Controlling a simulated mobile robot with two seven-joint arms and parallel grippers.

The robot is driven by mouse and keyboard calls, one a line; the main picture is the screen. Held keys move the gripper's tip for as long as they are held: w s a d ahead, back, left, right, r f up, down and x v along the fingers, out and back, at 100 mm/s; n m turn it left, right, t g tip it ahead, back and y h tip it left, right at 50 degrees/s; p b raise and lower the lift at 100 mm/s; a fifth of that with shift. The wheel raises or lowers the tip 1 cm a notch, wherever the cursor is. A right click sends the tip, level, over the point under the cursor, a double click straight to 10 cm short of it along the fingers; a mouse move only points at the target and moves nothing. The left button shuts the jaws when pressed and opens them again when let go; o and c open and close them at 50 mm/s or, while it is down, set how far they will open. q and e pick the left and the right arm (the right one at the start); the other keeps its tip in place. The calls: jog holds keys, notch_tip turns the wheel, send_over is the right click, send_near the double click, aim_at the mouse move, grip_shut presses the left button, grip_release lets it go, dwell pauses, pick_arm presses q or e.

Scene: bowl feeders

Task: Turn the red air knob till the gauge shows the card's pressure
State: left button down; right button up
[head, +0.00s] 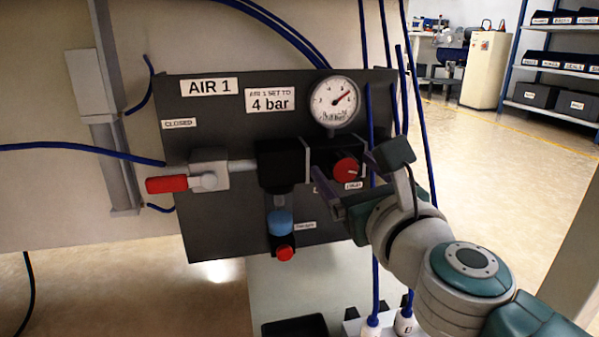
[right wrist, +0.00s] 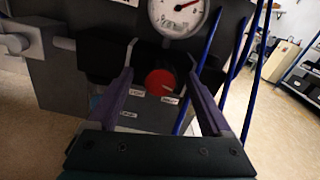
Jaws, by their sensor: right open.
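The red air knob (head: 345,170) sits on the front of the black regulator, just below the round white gauge (head: 334,102). The gauge has a red needle pointing up and to the right; its numbers are too small to read surely. The card (head: 270,101) reads "AIR 1 SET TO 4 bar". My right gripper (head: 347,172) is open, in front of the regulator. In the right wrist view the knob (right wrist: 161,83) shows between the two open fingers (right wrist: 161,62), with a gap on each side. My left gripper is not in view.
A red-handled valve (head: 167,184) sticks out at the left under a "CLOSED" label. A blue and red fitting (head: 281,235) hangs below the regulator. Blue hoses (head: 369,130) run just right of the gauge. The aisle floor at the right is open.

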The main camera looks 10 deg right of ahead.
grip_shut()
dwell(0.8)
